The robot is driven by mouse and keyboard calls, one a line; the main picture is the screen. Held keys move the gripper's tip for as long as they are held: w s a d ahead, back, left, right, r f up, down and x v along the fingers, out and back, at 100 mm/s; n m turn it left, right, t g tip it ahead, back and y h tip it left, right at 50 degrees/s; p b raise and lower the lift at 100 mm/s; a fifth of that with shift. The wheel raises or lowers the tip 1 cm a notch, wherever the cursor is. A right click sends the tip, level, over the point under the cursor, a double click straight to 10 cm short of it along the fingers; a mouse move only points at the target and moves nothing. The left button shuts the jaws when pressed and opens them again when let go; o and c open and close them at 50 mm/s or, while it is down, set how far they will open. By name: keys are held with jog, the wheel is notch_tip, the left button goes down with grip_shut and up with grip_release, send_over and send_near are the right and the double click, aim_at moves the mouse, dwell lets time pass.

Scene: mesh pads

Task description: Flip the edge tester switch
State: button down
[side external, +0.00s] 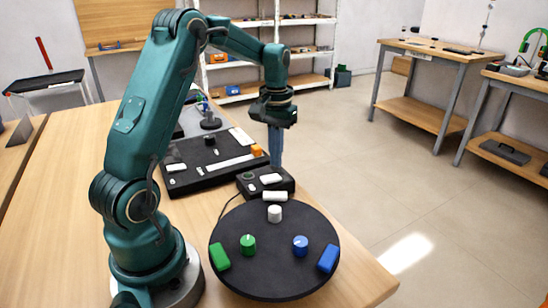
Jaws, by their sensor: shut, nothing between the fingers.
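A small black box (250,189) stands on the wooden table behind the round black board, close to the table's right edge. It carries a white block or rocker (271,179) and a round dark knob on top, and it looks like the edge tester. Which part is its switch is too small to tell. My gripper (276,166) points straight down at the back of this box, with blue-grey fingers shut and empty. The fingertips are just behind the white part; whether they touch the box cannot be told.
A round black board (272,271) with green, white and blue knobs and blocks lies in front. The table's right edge is close by.

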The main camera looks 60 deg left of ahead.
aim_at(277, 177)
jog(key=shift+r, duration=2.05)
jog(key=s+d+r+m+t, duration=0.3)
jog(key=s+d+r, duration=0.1)
jog(key=d+r, duration=0.6)
jog(key=s+d+f+m+t, duration=0.2)
jog(key=s+d+f, duration=0.4)
jog(key=s, duration=0.4)
jog(key=shift+s+d+f+m, duration=0.15)
jog(key=shift+d+f+m, duration=0.15)
jog(key=shift+d+m, duration=0.25)
